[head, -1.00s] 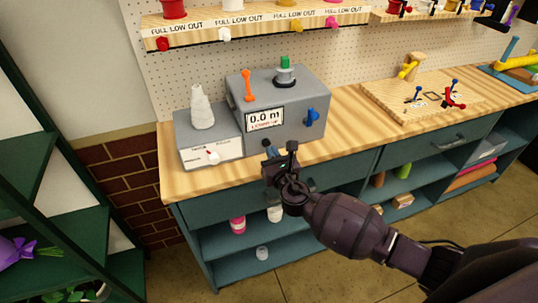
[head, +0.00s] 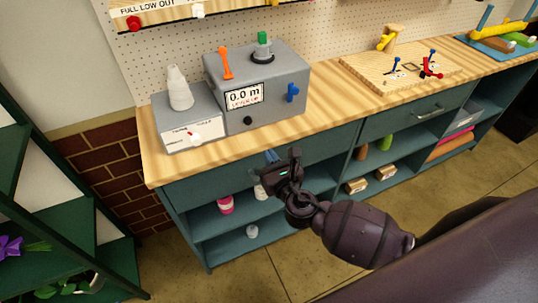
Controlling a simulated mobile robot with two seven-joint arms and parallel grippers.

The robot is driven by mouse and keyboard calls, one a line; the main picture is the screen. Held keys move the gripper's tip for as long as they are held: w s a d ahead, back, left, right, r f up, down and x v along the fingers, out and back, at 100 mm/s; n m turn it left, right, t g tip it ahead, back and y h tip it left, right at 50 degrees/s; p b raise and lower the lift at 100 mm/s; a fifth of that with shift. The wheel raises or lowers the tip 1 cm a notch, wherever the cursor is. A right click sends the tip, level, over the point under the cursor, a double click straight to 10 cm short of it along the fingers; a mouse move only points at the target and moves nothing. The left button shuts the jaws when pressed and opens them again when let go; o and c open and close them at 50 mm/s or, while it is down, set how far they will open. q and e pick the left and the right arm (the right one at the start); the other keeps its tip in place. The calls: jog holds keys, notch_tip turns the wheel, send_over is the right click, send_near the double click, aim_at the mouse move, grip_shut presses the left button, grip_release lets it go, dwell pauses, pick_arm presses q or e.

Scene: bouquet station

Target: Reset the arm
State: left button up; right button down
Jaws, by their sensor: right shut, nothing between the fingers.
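My right gripper (head: 279,157) is in front of the bench's front edge, below the grey machine. Its fingers are shut with nothing visible between them, and it touches nothing that I can see. My left gripper is not in view. The grey machine (head: 213,104) on the bench has an orange lever, a green-topped knob, a blue handle and a screen reading "0.0 m". A lower grey box (head: 207,136) with a white spool-like cone (head: 179,90) on it stands at its left.
The wooden worktop (head: 330,105) runs back to the right, with a wooden board (head: 365,78) bearing small red and blue pieces. Open teal shelves below hold a pink jar (head: 226,204) and other items. A green shelf rack (head: 50,195) stands at left. Floor at lower middle is clear.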

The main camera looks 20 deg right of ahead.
dwell(0.7)
jog(key=s+d+f+m+g, duration=0.2)
jog(key=s+f+m, duration=0.2)
jog(key=m, duration=0.7)
jog(key=s+d+f+m+g, duration=0.2)
jog(key=s+d+f+m, duration=0.1)
jog(key=s+m, duration=0.6)
jog(key=s+d+f+m+g, duration=0.2)
jog(key=s+f+m, duration=0.3)
jog(key=m, duration=1)
jog(key=shift+s+d+f+h, duration=0.15)
jog(key=shift+s+d+h, duration=0.25)
jog(key=shift+s+d, duration=0.3)
